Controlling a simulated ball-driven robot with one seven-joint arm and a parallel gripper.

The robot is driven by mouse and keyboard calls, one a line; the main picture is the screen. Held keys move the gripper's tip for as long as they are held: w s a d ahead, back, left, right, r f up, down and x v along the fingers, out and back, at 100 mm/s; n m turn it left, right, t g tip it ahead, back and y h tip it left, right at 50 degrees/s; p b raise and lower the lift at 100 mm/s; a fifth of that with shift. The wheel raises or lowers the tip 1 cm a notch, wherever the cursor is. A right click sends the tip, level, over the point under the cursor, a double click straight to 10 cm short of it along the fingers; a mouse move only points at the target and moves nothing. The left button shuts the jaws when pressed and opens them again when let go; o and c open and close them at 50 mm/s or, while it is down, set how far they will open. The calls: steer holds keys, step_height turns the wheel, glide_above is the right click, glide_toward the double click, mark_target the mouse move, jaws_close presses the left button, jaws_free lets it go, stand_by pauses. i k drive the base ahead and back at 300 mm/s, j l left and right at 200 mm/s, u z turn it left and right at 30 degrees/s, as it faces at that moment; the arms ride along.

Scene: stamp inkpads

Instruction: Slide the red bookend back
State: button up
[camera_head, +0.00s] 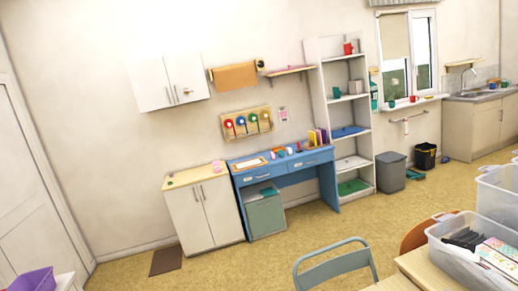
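The blue desk (285,167) stands against the far wall, well away from the camera. A few upright books (318,137), yellow and purple, stand at its right end against the white shelf. A small red upright thing (299,147) stands on the desk left of the books; it may be the red bookend, but it is too small to tell. Another red thing (348,48) sits high on the white shelf (367,135). My gripper is not in view.
A grey-green chair (335,264) and a table (415,275) with clear bins (460,262) stand in the near right. A white cabinet (205,215) adjoins the desk at left. A grey bin (390,172) stands right of the shelf. The floor before the desk is largely clear.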

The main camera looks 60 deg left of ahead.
mark_target(347, 49)
steer(key=u, duration=1.35)
